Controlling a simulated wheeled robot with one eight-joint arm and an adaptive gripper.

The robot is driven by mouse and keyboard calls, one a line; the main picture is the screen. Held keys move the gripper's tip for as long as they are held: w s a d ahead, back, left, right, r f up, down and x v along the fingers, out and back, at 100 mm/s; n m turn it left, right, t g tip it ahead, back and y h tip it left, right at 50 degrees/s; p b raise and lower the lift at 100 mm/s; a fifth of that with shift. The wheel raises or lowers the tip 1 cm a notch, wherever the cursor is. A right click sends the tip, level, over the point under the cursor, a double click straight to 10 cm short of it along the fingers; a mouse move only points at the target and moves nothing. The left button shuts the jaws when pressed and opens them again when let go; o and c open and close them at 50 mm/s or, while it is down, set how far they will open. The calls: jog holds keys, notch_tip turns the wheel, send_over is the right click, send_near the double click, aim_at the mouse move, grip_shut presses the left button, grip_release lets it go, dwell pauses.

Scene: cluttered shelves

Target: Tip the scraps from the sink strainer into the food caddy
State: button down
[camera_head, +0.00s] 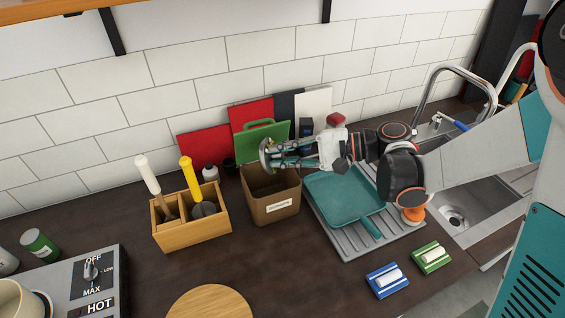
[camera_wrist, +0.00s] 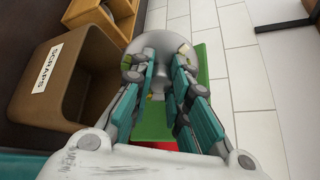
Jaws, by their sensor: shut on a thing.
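The sink strainer (camera_head: 265,153) is a grey metal round piece, turned on its side in the head view. My gripper (camera_head: 277,152) is shut on it and holds it above the food caddy's back part. In the wrist view the strainer (camera_wrist: 160,47) lies beyond my fingertips (camera_wrist: 160,75), with small yellow-green bits on it. The food caddy (camera_head: 273,210) is a brown open bin with a white label. The wrist view shows the caddy (camera_wrist: 35,95) at left, its label reading SCRAPS. I cannot tell whether scraps lie inside it.
A wooden utensil box (camera_head: 190,232) stands left of the caddy. A teal pan (camera_head: 343,200) lies on the drainer at right. Green (camera_head: 262,140) and red boards lean on the wall behind. The sink (camera_head: 470,205) is at far right. Dark counter is clear in front of the caddy.

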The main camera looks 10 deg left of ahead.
jog(key=shift+f+y+b, duration=0.85)
jog(key=shift+y+b, duration=0.45)
jog(key=shift+b, duration=1.25)
jog(key=shift+d+y, duration=0.1)
jog(key=shift+y, duration=0.5)
jog(key=shift+f+y, duration=0.2)
jog(key=shift+y, duration=0.5)
